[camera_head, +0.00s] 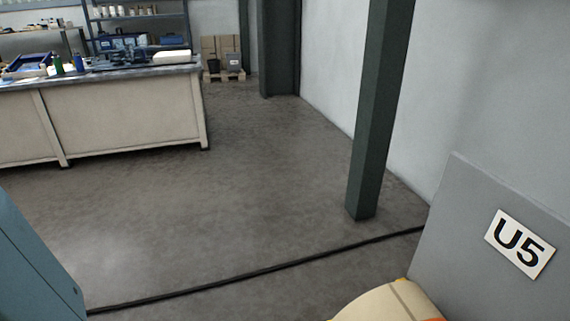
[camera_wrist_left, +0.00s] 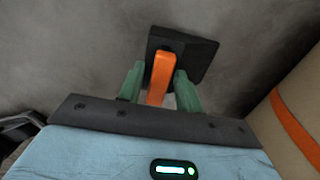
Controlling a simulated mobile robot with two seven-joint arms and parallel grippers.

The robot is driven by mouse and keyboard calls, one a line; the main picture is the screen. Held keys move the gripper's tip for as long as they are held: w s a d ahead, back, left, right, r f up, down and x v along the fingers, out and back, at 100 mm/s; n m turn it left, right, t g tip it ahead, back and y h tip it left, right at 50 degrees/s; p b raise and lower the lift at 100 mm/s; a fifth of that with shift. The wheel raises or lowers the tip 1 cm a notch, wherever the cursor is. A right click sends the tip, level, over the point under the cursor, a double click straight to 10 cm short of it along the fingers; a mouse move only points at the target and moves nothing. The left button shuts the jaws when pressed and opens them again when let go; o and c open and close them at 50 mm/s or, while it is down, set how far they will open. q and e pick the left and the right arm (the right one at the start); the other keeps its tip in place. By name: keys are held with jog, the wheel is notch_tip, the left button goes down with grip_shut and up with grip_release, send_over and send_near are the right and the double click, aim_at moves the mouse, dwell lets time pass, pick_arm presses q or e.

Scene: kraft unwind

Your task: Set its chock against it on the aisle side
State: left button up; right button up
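In the left wrist view, a black chock plate (camera_wrist_left: 203,58) with an upright orange handle (camera_wrist_left: 160,75) shows beyond my left gripper (camera_wrist_left: 160,78). The two green fingers stand on either side of the handle, with a narrow gap visible, so the gripper looks open around it. Whether the chock rests flat on the floor is hard to tell. A tan roll (camera_wrist_left: 290,105) with an orange band is at the right of that view, apart from the chock. In the head view the top of a tan roll (camera_head: 385,303) shows at the bottom edge. My right gripper is not in view.
A grey panel marked U5 (camera_head: 470,230) stands beside the roll at right. A dark green post (camera_head: 375,120) rises behind it. A dark strip (camera_head: 250,273) crosses the floor. A workbench (camera_head: 120,115) stands at upper left. The floor between is clear.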

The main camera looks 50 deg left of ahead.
pick_arm(q)
jog(key=shift+o, duration=0.5)
jog(key=shift+r, duration=0.25)
notch_tip(320, 180, up, 6)
jog(key=p, duration=0.4)
jog(key=shift+r, duration=0.4)
jog(key=shift+r+p, duration=0.25)
jog(key=shift+p, duration=0.15)
